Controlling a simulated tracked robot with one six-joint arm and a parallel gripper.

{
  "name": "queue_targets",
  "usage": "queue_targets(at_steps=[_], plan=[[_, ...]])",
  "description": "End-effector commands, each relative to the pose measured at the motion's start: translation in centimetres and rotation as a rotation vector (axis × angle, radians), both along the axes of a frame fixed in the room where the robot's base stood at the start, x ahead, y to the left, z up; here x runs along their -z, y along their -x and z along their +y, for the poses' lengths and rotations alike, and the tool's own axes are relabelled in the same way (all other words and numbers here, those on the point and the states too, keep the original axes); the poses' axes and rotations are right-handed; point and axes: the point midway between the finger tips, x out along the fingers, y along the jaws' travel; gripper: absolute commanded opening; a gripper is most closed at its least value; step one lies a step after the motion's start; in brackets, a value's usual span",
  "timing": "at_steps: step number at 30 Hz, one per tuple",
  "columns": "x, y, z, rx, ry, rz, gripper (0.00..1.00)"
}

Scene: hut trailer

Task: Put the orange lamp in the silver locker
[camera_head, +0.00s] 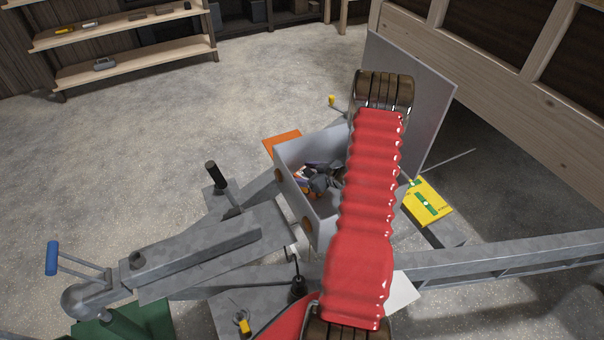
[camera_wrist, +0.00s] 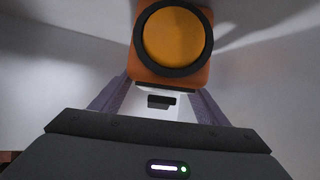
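The orange lamp (camera_wrist: 145,70), with a round amber lens in a black ring, fills the top middle of the wrist view. My gripper (camera_wrist: 160,88) has a finger at each side of the lamp's lower end and appears shut on it; the fingertips are partly hidden by the lamp. The silver locker (camera_head: 292,190) is the open grey box in the middle of the head view, its lid (camera_head: 437,110) raised on the right. Pale grey walls surround the lamp in the wrist view.
Jumbled dark and orange shapes (camera_head: 322,178) show inside the locker; I cannot tell them apart. The grey trailer drawbar (camera_head: 200,258) with handles lies around it. A yellow-green case (camera_head: 428,203) is at the right. Shelves (camera_head: 135,62) stand at the back, with clear floor before them.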

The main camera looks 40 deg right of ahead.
Motion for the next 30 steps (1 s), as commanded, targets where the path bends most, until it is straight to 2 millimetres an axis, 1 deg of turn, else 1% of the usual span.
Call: queue_targets(at_steps=[11, 17, 24, 27, 30], plan=[[-0.3, 0.2, 0.0, 0.000, 0.000, 0.000, 0.70], [-1.4, 2.0, -0.3, 0.002, 0.001, -0.001, 0.70], [-3.1, 5.1, -0.5, 0.003, 0.001, 0.000, 0.70], [-3.6, 5.9, -0.5, 0.000, 0.000, 0.000, 0.70], [-3.8, 6.4, -0.5, 0.000, 0.000, 0.000, 0.70]])
